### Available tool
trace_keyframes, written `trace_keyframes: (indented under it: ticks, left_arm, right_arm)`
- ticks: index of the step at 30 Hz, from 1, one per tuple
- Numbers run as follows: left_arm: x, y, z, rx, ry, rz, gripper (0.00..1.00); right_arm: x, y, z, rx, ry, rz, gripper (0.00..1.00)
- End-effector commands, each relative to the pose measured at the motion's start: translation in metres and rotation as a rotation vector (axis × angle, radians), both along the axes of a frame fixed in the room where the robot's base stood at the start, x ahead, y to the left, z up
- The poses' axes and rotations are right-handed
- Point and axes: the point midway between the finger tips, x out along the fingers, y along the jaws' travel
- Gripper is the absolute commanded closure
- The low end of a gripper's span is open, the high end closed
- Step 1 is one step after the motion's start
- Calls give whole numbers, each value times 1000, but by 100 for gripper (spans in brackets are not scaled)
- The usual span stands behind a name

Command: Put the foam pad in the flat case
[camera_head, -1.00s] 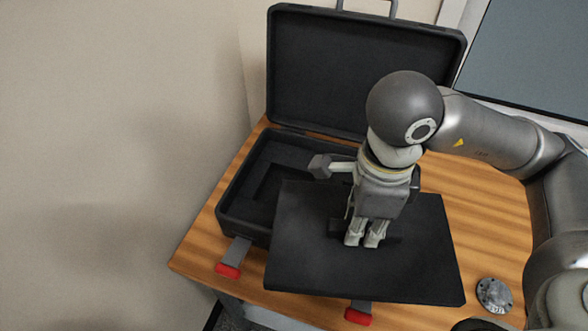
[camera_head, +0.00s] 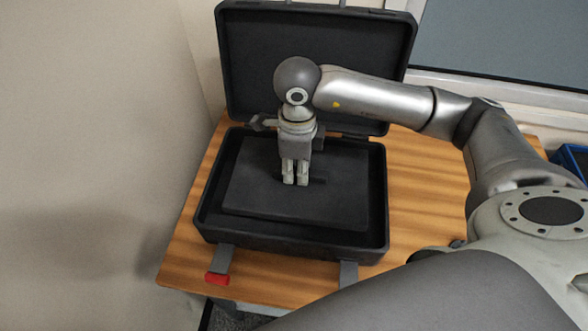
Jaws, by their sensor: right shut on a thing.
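The black flat case (camera_head: 376,215) lies open on the wooden table, its lid (camera_head: 240,60) standing up at the back. The dark foam pad (camera_head: 255,195) is within the outline of the case's lower half, roughly level with its rim. I cannot tell whether it touches the case floor. My right gripper (camera_head: 295,182) points down and is shut on the foam pad near its middle, at a small raised part. The gripper hides part of the pad's back edge. My left gripper is not in view.
Two latch straps hang at the case's front, one with a red end (camera_head: 217,279). The wooden table (camera_head: 425,185) is clear to the right of the case. A wall stands close on the left. A blue bin (camera_head: 572,158) shows at the right edge.

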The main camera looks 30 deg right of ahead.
Motion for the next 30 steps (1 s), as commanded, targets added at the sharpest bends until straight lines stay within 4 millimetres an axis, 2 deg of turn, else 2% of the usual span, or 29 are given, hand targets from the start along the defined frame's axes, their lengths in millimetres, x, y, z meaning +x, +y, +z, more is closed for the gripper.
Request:
trace_keyframes:
  ticks: [8, 15, 21, 22, 26, 30]
  left_arm:
    - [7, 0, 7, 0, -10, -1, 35]
    - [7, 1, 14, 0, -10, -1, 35]
    - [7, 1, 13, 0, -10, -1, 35]
    - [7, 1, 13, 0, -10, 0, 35]
    - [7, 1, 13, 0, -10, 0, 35]
    - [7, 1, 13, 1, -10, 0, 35]
  right_arm:
    - [14, -2, -17, 1, 1, 0, 100]
    - [16, -3, -48, 0, 2, 0, 100]
    - [16, -3, -51, 2, 0, 1, 100]
    - [16, -3, -51, 2, 0, 1, 74]
    - [16, -3, -51, 1, 0, 1, 57]
    - [16, -3, -50, 2, 0, 1, 56]
